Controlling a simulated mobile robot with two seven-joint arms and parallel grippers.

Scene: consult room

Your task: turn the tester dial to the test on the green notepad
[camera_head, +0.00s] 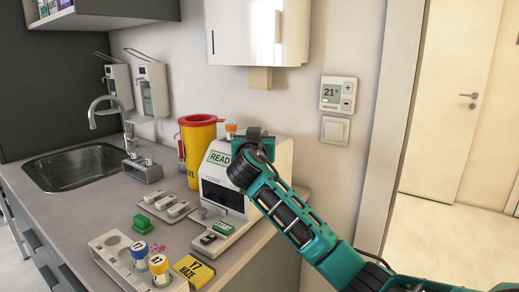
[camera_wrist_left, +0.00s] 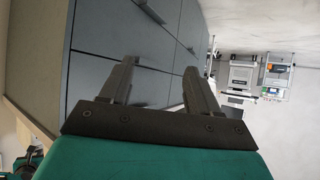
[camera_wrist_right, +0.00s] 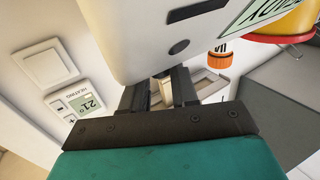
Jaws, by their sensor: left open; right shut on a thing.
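The white tester (camera_head: 280,160) stands on the counter by the wall, with a green READY label and a dark front opening. In the head view my right arm covers part of the tester. A small green object (camera_head: 142,223) lies on the counter; I cannot tell if it is the notepad. My left gripper (camera_wrist_left: 160,85) is open and empty, facing grey drawers.
A yellow card (camera_head: 193,269) marked HAZE, a holder (camera_head: 118,262) with blue- and orange-capped vials and a grey tray (camera_head: 160,208) lie near the tester. A yellow bin (camera_head: 197,150) stands behind. The sink (camera_head: 75,168) is at left. A thermostat (camera_head: 337,94) hangs on the wall.

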